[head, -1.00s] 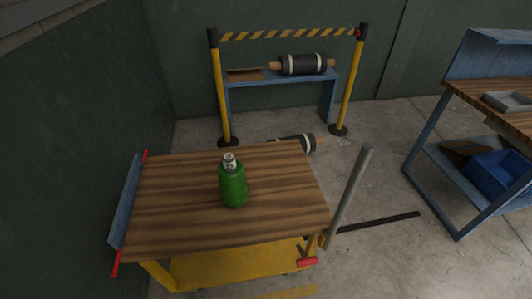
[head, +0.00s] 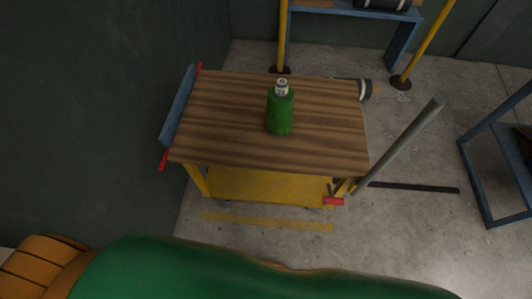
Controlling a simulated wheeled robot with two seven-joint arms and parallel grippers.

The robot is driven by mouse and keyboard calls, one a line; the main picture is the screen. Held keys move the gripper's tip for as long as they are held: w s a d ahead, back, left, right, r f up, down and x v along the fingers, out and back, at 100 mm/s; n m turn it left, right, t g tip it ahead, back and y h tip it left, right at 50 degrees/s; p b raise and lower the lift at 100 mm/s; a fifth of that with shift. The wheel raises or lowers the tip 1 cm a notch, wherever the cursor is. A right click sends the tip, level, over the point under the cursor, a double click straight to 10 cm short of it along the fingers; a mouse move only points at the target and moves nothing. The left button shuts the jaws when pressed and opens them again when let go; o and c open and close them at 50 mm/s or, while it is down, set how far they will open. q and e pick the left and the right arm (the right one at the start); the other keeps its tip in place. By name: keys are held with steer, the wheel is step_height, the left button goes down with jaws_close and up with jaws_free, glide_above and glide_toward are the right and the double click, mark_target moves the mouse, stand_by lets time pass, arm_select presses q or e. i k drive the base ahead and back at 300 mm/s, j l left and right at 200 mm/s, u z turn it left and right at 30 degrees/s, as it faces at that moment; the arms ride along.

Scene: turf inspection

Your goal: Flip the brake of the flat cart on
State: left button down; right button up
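The cart (head: 220,125) has a brown wooden top and a yellow lower frame. It stands on the concrete floor in the upper middle of the head view. A small red part (head: 334,201), like a brake pedal, sits low at its front right corner. Whether it is on or off cannot be told. A grey bar (head: 405,140) slants up and outward beside that corner. A green bottle (head: 280,112) with a pale top stands upright on the wooden top. Neither of my grippers is in view.
A blue panel (head: 177,106) with red ends runs along the cart's left side, near the dark wall (head: 90,110). Yellow barrier posts (head: 427,42) and a blue bench (head: 400,45) stand behind. A dark strip (head: 415,187) lies on the floor to the right.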

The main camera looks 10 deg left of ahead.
mark_target(331, 201)
steer(key=z, duration=0.75)
